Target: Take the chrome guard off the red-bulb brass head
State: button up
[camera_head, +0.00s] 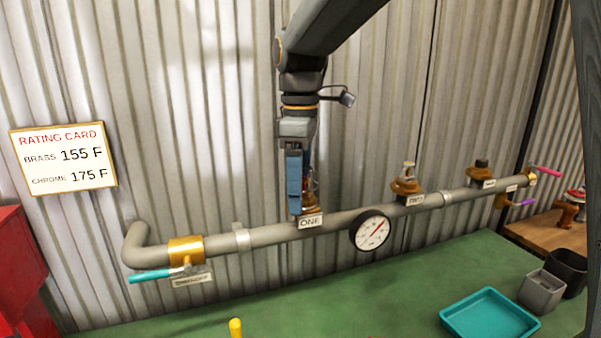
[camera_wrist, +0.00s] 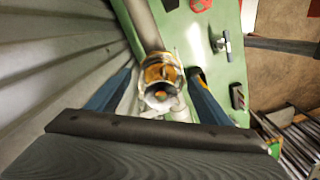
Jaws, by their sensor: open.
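My gripper (camera_head: 300,208) points down over the pipe station labelled ONE, with its blue fingers open. A brass sprinkler head (camera_head: 311,204) stands upright there, partly hidden behind the near finger. In the wrist view, this head (camera_wrist: 155,74) sits between my two spread fingers, with visible gaps on both sides. A pale, shiny guard (camera_wrist: 177,103) appears to surround it. Another brass head (camera_head: 406,186) with a pale top stands at the middle station. A dark-capped fitting (camera_head: 482,166) stands farther right.
The grey pipe (camera_head: 340,219) runs along the corrugated wall, with a round gauge (camera_head: 371,231) right of ONE. A teal-handled valve (camera_head: 186,252) is at left. A teal tray (camera_head: 489,314) and grey bins (camera_head: 541,291) stand on the green bench. The rating card (camera_head: 64,158) hangs left.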

jog(key=shift+f, duration=0.1)
jog(key=c, duration=1.1)
jog(key=shift+c, duration=0.2)
jog(key=shift+r+p, duration=0.55)
jog(key=shift+r, duration=0.05)
jog(key=shift+r+p, duration=3.35)
jog(key=shift+r, duration=0.45)
jog(key=shift+r+p, duration=1.85)
jog(key=shift+r, duration=0.05)
